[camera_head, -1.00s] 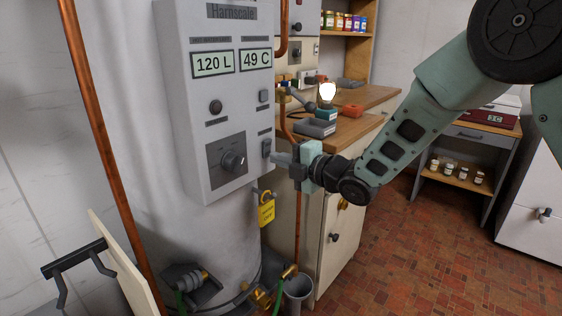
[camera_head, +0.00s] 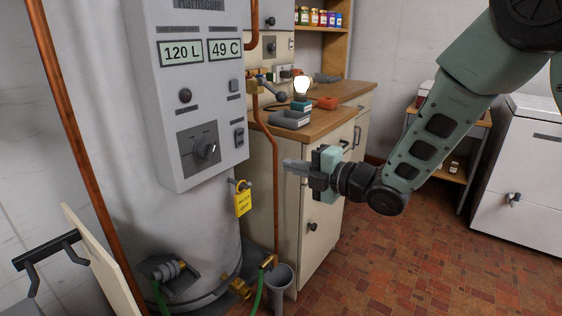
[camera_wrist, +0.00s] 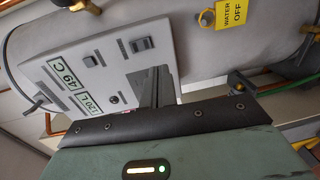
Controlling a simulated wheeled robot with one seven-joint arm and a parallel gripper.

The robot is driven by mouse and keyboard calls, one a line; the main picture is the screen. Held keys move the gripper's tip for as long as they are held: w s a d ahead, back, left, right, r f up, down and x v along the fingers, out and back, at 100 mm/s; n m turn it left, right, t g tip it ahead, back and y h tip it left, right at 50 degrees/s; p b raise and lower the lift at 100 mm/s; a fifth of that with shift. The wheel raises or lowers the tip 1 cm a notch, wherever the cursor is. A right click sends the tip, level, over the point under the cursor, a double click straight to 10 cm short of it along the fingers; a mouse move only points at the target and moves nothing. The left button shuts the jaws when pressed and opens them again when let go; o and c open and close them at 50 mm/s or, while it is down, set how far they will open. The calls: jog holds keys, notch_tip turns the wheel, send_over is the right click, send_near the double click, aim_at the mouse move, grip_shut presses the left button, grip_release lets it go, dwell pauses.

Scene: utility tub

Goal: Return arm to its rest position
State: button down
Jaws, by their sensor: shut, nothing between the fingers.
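My gripper (camera_head: 290,165) is shut and empty in the head view. It points left toward the water heater's grey control panel (camera_head: 190,100), with a clear gap between its fingertips and the panel's right edge. My green arm comes down from the upper right. The panel has displays reading 120 L and 49 C, a dial and rocker switches. In the wrist view, the shut fingers (camera_wrist: 157,90) stand in front of the panel (camera_wrist: 110,70), which appears turned.
A yellow tag (camera_head: 243,200) hangs below the panel on the white tank. A wooden-topped cabinet (camera_head: 335,112) stands behind my gripper, holding a lit bulb (camera_head: 301,86) and trays. A copper pipe (camera_head: 75,125) runs at left. The tiled floor (camera_head: 400,260) at right is clear.

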jog(key=shift+s+d, duration=0.3)
jog(key=s+d+f+m+g+h, duration=0.1)
jog(key=s+d+m+g+h, duration=0.25)
jog(key=s+m, duration=0.6)
jog(key=s+d+f+m+g+h+p, duration=0.1)
jog(key=s+d+m+g+h, duration=0.25)
jog(key=s, duration=1.05)
jog(key=s+d+f+m+g+h, duration=0.25)
jog(key=s+m+h, duration=0.45)
jog(key=s, duration=0.4)
notch_tip(320, 180, up, 18)
jog(key=y+p, duration=0.1)
jog(key=p, duration=1.6)
jog(key=shift+w+a+m+g, duration=0.2)
jog(key=shift+a+m+g, duration=0.2)
jog(key=shift+g, duration=0.05)
jog(key=shift+r, duration=0.1)
